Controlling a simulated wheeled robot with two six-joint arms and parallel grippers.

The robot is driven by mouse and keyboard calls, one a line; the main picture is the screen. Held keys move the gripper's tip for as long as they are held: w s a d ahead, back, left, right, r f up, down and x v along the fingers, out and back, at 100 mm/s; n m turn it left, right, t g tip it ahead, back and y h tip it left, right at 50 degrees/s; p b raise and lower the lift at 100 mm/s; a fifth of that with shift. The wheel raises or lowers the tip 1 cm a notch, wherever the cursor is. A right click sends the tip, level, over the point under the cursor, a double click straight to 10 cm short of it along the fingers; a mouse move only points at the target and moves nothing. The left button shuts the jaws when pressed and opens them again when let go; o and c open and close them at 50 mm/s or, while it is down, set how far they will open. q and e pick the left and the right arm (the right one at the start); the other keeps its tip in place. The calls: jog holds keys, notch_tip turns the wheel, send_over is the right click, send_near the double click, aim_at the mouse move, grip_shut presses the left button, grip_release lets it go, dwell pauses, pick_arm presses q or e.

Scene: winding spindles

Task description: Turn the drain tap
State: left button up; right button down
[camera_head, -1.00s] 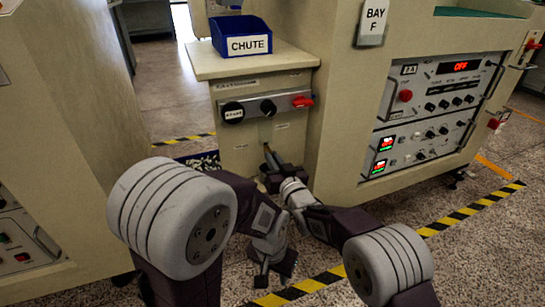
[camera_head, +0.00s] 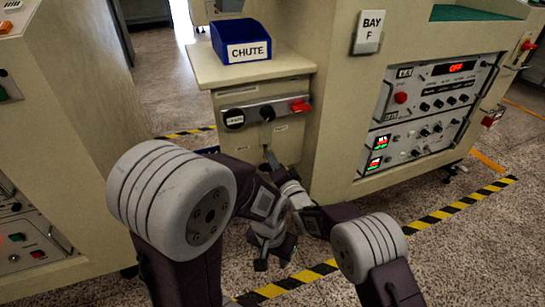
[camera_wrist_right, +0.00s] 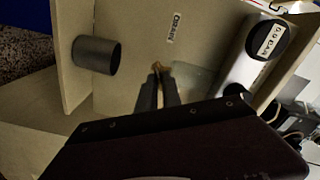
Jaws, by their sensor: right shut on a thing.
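The drain tap (camera_wrist_right: 157,68) shows in the right wrist view as a small brass-coloured tip on the beige panel, below a DRAIN label (camera_wrist_right: 174,28). My right gripper (camera_wrist_right: 157,82) is shut on it, and the fingers hide most of the tap. In the head view my right gripper (camera_head: 270,158) reaches the lower front of the chute cabinet (camera_head: 240,145), where the tap is too small to make out. My left gripper (camera_head: 273,258) hangs low over the floor in front of the cabinet, with its fingers apart and nothing between them.
A grey pipe stub (camera_wrist_right: 97,55) sticks out beside the tap. A blue CHUTE bin (camera_head: 241,40) stands on top. A control panel (camera_head: 436,105) is to the right. Striped tape (camera_head: 465,202) crosses the floor.

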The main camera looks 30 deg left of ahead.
jog(key=m+p, duration=0.2)
jog(key=m, duration=0.3)
jog(key=shift+f+m, duration=0.1)
jog(key=shift+m, duration=0.2)
dwell(0.5)
jog(key=c, duration=1.5)
grip_release()
jog(key=shift+d+f, duration=0.1)
